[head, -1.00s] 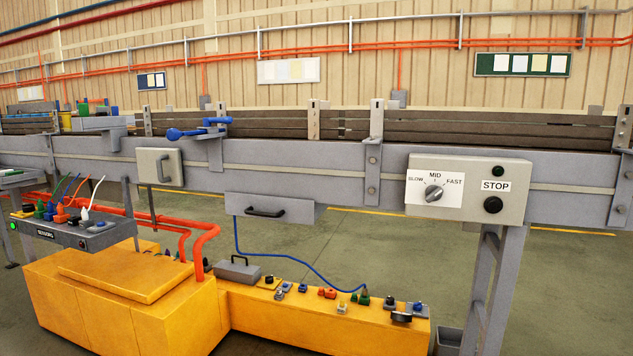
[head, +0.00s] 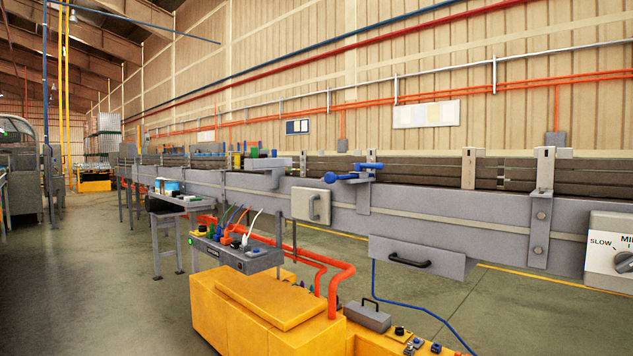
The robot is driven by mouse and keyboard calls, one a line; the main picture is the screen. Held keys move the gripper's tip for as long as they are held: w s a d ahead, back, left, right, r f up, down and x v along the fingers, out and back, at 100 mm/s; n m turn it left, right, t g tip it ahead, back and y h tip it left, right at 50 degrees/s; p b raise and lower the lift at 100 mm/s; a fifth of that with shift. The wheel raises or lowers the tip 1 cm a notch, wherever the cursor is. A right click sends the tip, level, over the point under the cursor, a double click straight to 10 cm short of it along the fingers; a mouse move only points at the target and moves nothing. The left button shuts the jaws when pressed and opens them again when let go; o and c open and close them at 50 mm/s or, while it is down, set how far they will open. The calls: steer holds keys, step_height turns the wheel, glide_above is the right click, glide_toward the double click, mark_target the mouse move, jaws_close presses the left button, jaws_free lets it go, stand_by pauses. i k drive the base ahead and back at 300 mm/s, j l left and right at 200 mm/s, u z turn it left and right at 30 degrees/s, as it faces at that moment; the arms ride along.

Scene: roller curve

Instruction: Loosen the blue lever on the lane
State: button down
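The blue lever (head: 350,176) sits on a grey bracket on the near side rail of the conveyor lane (head: 410,208), right of the picture's middle. Its round-ended handle points left, and a blue clamp part (head: 369,167) stands at its right end. I cannot tell from here how tight it is. My gripper is not in view.
Below the lane are a grey drawer (head: 415,258), a sensor box (head: 236,250) with plugged cables, and yellow cabinets (head: 262,308) with orange pipes. A speed dial panel (head: 610,252) is at the right edge. Open floor (head: 95,290) lies at the left.

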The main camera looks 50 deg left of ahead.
mark_target(359, 167)
steer(key=i+j+u, duration=0.15)
steer(key=j+u, duration=0.2)
steer(key=i+j+u, duration=0.4)
steer(key=u, duration=0.25)
steer(key=i+j+u, duration=0.1)
steer(key=i+j, duration=0.35)
steer(key=i+j+u, duration=0.1)
steer(key=i+j, duration=0.3)
steer(key=i, duration=0.2)
steer(key=i+j+u, duration=0.1)
steer(key=i+j, duration=0.25)
steer(key=i, duration=0.25)
